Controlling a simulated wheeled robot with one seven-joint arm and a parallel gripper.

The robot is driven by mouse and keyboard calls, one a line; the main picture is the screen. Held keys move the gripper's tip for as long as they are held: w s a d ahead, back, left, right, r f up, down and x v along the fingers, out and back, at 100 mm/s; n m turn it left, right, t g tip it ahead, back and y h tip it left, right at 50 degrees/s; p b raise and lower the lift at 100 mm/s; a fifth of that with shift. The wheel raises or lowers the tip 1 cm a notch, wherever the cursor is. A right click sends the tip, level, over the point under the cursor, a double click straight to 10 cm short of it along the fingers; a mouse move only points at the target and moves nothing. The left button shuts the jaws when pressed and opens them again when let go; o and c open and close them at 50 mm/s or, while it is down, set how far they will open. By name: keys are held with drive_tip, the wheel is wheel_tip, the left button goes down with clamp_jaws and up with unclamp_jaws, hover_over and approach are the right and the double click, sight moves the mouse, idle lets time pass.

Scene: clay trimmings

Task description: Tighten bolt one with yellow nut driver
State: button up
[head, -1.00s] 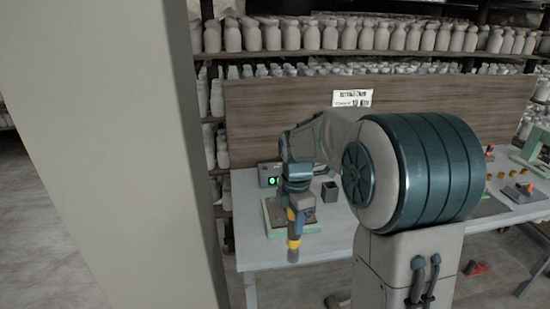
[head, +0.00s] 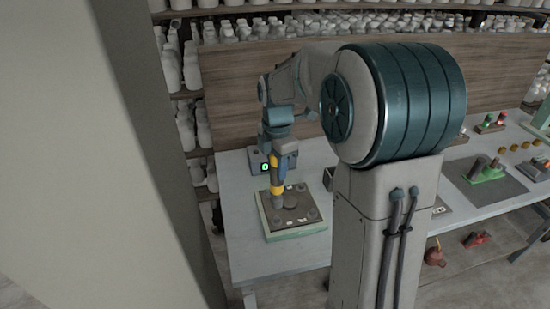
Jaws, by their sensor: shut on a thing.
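My gripper (head: 277,165) is shut on the yellow nut driver (head: 276,189) in the head view. The driver points down, close to upright, over the left part of a dark plate on a pale green base (head: 294,235). Several round bolts or bosses sit on the plate, one of them a larger dark disc (head: 292,202) near its middle. The driver's lower end is at or just above the plate's upper left area. I cannot tell whether it touches a bolt, nor which bolt is number one.
A small box with a green display (head: 259,162) stands behind the plate. A dark square cup (head: 329,178) is right of it, partly hidden by my arm. Green fixtures (head: 485,170) are on the right of the table (head: 245,262). A tall pale pillar (head: 110,150) fills the left.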

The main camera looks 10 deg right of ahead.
sight(277, 189)
drive_tip(key=shift+s+a+r, duration=0.1)
drive_tip(key=shift+s, duration=0.05)
drive_tip(key=shift+f+b, duration=1.85)
drive_tip(key=shift+f, duration=1.05)
drive_tip(key=shift+f+b, duration=0.35)
drive_tip(key=shift+f, duration=0.4)
drive_tip(key=shift+s+f, duration=0.15)
drive_tip(key=shift+f, duration=0.4)
idle(3.4)
